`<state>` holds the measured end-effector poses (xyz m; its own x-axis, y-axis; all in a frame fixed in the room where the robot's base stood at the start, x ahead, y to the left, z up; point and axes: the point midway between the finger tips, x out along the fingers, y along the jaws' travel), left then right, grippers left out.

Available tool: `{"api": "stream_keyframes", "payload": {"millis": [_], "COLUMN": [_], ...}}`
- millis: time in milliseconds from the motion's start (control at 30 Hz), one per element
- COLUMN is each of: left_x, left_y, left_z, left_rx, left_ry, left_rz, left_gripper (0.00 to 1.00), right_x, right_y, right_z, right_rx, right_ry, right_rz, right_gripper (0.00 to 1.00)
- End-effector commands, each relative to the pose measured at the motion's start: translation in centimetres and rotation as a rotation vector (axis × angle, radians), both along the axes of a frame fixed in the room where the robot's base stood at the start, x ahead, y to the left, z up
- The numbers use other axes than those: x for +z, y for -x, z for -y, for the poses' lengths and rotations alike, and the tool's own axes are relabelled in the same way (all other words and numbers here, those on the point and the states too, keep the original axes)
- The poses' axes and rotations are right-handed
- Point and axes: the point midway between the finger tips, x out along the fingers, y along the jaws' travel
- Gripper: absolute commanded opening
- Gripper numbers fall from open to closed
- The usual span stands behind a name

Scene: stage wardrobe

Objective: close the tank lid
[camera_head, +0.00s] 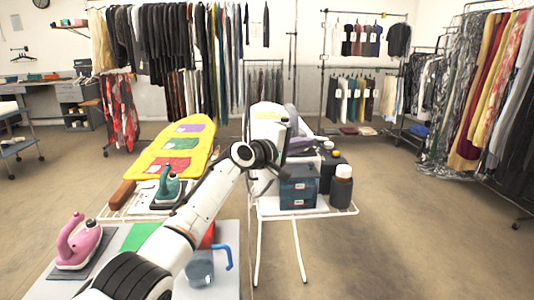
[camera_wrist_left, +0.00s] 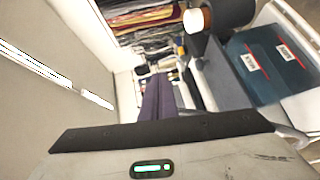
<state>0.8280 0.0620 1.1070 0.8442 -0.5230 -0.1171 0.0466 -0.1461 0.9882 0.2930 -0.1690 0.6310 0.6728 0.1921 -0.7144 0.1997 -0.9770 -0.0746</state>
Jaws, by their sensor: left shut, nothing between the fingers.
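My left arm reaches from the lower left in the head view to the ironing station on the white wire stand (camera_head: 292,214). My left gripper (camera_head: 284,124) is over the back of that station, next to a white and grey appliance (camera_head: 268,112). I cannot clearly make out the tank lid; my wrist and gripper cover part of the appliance. My right gripper is in neither view.
A blue bin with labels (camera_head: 298,192), a brown bottle with a white cap (camera_head: 343,188) and a dark container (camera_head: 329,168) stand close by. A yellow ironing board (camera_head: 172,150), a green iron (camera_head: 168,185) and a pink iron (camera_head: 78,242) are left. Floor at right is clear.

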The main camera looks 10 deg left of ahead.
Motion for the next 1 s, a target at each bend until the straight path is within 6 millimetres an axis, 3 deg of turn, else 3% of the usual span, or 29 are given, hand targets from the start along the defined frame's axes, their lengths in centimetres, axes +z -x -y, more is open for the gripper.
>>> {"api": "stream_keyframes", "payload": {"millis": [167,533,1000], "left_x": [-0.7,-2.8,-3.5], "left_y": [-0.9,-1.2,-1.3], "left_z": [0.1,1.5,1.8], "left_rx": [0.014,0.013,0.014], "left_ry": [-0.123,-0.194,-0.25], "left_rz": [-0.036,-0.061,-0.078], "left_gripper": [0.0,0.0,0.0], "right_x": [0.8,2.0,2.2], "right_y": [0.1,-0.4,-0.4], "right_z": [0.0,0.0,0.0], "right_rx": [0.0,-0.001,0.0], "right_ry": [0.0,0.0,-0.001], "right_rz": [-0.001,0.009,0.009], "right_gripper": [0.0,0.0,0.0]}}
